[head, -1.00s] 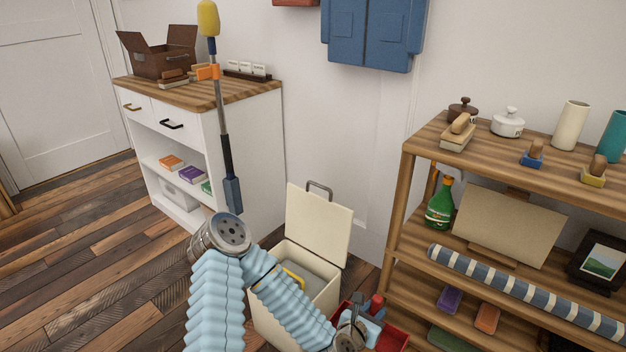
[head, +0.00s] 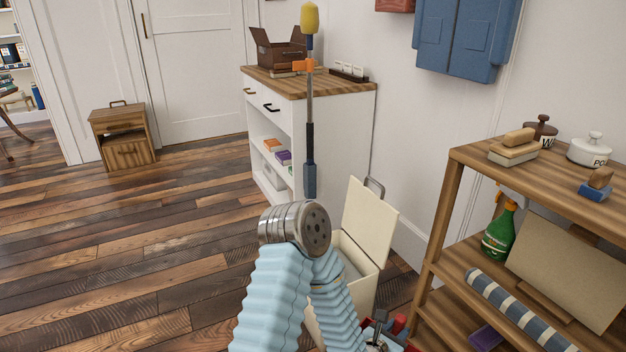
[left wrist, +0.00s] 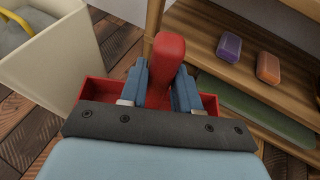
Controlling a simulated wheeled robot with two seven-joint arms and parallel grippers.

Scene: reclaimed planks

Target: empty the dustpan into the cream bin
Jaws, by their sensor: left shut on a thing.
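The cream bin (head: 365,292) stands on the floor with its lid (head: 372,222) raised. It also shows at the left of the left wrist view (left wrist: 62,52). My left gripper (head: 376,344) is low, just right of the bin, partly hidden by my arm. In the left wrist view its blue fingers (left wrist: 160,92) are shut on the upright handle (left wrist: 166,62) of the red dustpan (left wrist: 94,92). The gripper body hides most of the pan, so its contents are hidden and I cannot tell if it touches the floor. My right gripper is not in view.
A wooden shelf rack (head: 440,235) stands close to the right, with a green spray bottle (head: 499,232) and a striped roll (head: 515,310). A white cabinet (head: 335,140) is behind the bin. A small wooden cabinet (head: 122,138) is far left. The plank floor (head: 170,240) at left is clear.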

